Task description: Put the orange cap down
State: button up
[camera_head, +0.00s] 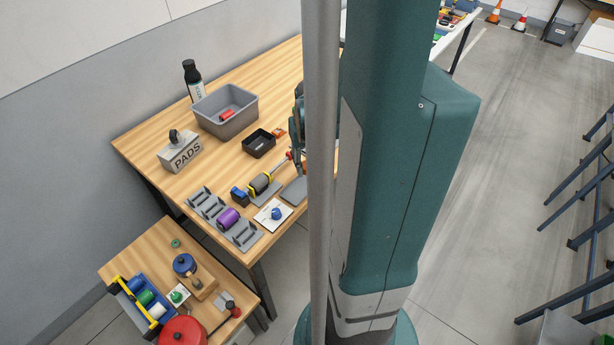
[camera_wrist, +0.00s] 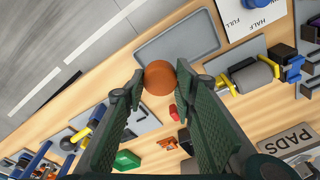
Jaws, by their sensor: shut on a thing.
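The orange cap (camera_wrist: 159,77) is round and sits between the fingertips of my gripper (camera_wrist: 157,84) in the wrist view. The fingers are shut on it from both sides. A flat grey plate (camera_wrist: 178,38) lies on the wooden table just beyond the cap in that view; I cannot tell how high the cap is above the table. In the head view the grey plate (camera_head: 294,190) lies near the table's front edge. There my own column hides most of my gripper and I cannot make out the cap clearly.
A grey roller (camera_wrist: 248,76) on a stand and a white card (camera_wrist: 246,16) lie close to the plate. A small red piece (camera_wrist: 172,111) is near the fingers. A black tray (camera_head: 259,143), a grey bin (camera_head: 225,112) and a PADS box (camera_head: 180,153) stand farther back.

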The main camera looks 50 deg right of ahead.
aim_at(307, 183)
jog(key=shift+f, duration=0.85)
jog(key=shift+f, duration=0.1)
jog(key=shift+f+b, duration=0.45)
jog(key=shift+f, duration=1.55)
jog(key=shift+f, duration=0.2)
jog(key=o, duration=0.8)
jog(key=shift+c, duration=0.2)
jog(key=shift+r, duration=0.25)
jog(key=shift+s+a+r+p, duration=0.1)
jog(key=shift+s+r+p, duration=0.2)
jog(key=shift+r, duration=1.65)
jog(key=shift+s+a+r+p, duration=0.15)
jog(key=shift+r+p, duration=0.25)
jog(key=shift+r, duration=1.6)
jog(key=shift+s+a+r+p, duration=0.1)
jog(key=shift+s+r+p, duration=0.2)
jog(key=shift+r, duration=1.65)
jog(key=shift+w, duration=0.1)
